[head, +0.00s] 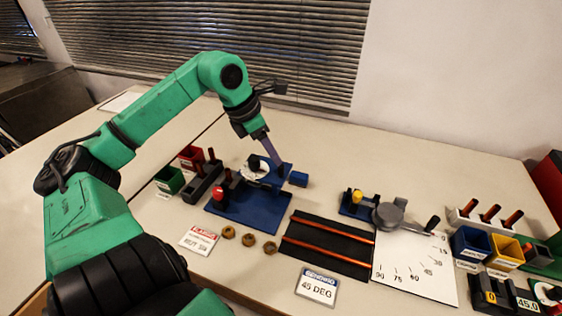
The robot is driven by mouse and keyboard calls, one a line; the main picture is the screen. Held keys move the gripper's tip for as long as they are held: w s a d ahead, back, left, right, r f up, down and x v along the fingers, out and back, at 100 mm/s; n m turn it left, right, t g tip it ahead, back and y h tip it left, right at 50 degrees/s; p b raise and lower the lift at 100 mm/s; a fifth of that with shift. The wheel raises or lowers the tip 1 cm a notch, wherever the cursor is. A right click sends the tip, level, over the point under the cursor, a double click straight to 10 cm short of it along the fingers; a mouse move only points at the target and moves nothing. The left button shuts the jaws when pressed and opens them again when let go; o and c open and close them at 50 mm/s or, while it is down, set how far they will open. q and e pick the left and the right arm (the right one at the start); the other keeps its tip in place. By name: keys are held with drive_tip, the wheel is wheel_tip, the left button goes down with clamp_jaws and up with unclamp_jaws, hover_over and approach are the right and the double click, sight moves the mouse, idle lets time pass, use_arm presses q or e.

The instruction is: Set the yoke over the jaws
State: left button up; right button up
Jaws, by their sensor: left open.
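My left arm reaches in from the left, and its open left gripper (274,160) points down at the flaring station. There a blue yoke-like part (277,175) stands at the back of a blue base plate (250,207), with a white round piece (256,169) beside it. The fingertips are at or just above the blue part; I cannot tell whether they touch it. Dark clamp jaws (232,183) seem to sit at the plate's left, near a red knob (218,193). The gripper and small size hide how yoke and jaws meet. My right gripper is out of view.
A black mat (329,259) with copper tubes (333,227) lies right of the plate. Brass nuts (249,240) lie in front. A grey bender (390,214) and angle sheet (415,266) are farther right. Bins (168,180) stand left of the plate.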

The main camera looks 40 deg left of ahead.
sight(281, 166)
use_arm(q)
drive_tip(key=x, duration=0.6)
drive_tip(key=shift+w+a+f, duration=0.25)
drive_tip(key=shift+a+f, duration=0.05)
drive_tip(key=shift+f, duration=0.05)
drive_tip(key=shift+w+d+f, duration=0.1)
drive_tip(key=shift+d+f, duration=0.05)
drive_tip(key=shift+f, duration=0.25)
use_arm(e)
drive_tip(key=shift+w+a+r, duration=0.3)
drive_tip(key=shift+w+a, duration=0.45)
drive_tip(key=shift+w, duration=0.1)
use_arm(q)
clamp_jaws()
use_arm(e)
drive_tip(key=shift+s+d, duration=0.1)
use_arm(q)
drive_tip(key=shift+w, duration=0.15)
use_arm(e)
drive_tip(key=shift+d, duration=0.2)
